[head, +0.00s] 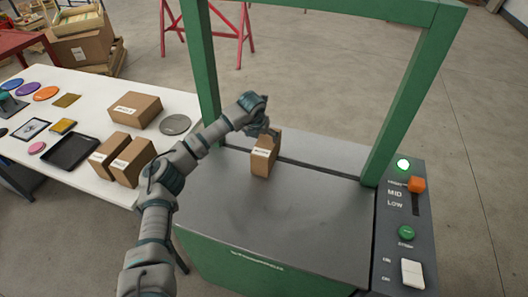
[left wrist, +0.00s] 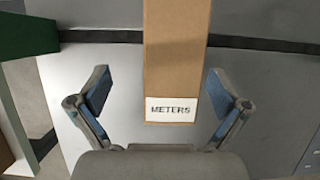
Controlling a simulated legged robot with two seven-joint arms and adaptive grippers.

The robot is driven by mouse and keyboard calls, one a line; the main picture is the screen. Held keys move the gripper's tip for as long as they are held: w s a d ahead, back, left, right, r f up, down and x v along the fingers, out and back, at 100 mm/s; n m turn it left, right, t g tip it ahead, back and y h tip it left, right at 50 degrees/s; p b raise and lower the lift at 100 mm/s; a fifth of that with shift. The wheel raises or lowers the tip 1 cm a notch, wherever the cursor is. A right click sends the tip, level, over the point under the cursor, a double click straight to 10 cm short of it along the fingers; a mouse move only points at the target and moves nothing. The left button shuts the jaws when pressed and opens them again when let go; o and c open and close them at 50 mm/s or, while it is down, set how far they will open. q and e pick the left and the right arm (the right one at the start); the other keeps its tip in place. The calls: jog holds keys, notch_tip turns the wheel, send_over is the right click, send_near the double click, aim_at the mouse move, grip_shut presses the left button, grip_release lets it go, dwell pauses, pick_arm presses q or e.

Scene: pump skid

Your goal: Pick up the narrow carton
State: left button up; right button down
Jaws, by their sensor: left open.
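A narrow brown carton (head: 263,161) stands upright on the grey top of the green-framed machine (head: 215,187), just in front of a dark slot. In the left wrist view the carton (left wrist: 176,60) has a white label reading METERS. My left gripper (head: 266,134) is at the carton's upper part, partly hidden by the wrist in the head view. In the left wrist view my left gripper (left wrist: 157,85) is open, with one finger on each side of the carton and a visible gap on both sides. My right gripper is not in view.
A green frame (head: 405,105) rises around the machine top. A control panel (head: 392,245) with an orange slider knob (head: 417,184) is at right. A white table (head: 88,84) at left holds several cartons, a black tray (head: 70,152) and coloured discs. The machine top's front is clear.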

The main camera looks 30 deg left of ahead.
aim_at(267, 142)
pick_arm(q)
jog(key=f, duration=0.1)
jog(key=w+d+f, duration=0.1)
jog(key=d+f, duration=0.1)
jog(key=f, duration=0.1)
jog(key=shift+w+d+b, duration=0.1)
jog(key=shift+w+b, duration=0.2)
jog(key=shift+w, duration=0.15)
jog(key=shift+a, duration=0.35)
jog(key=shift+a+f, duration=0.3)
jog(key=shift+a, duration=0.2)
jog(key=shift+d, duration=0.65)
jog(key=shift+a+f, duration=0.1)
jog(key=shift+a, duration=0.4)
jog(key=c, duration=1.5)
jog(key=shift+c, duration=0.9)
jog(key=shift+d, duration=0.25)
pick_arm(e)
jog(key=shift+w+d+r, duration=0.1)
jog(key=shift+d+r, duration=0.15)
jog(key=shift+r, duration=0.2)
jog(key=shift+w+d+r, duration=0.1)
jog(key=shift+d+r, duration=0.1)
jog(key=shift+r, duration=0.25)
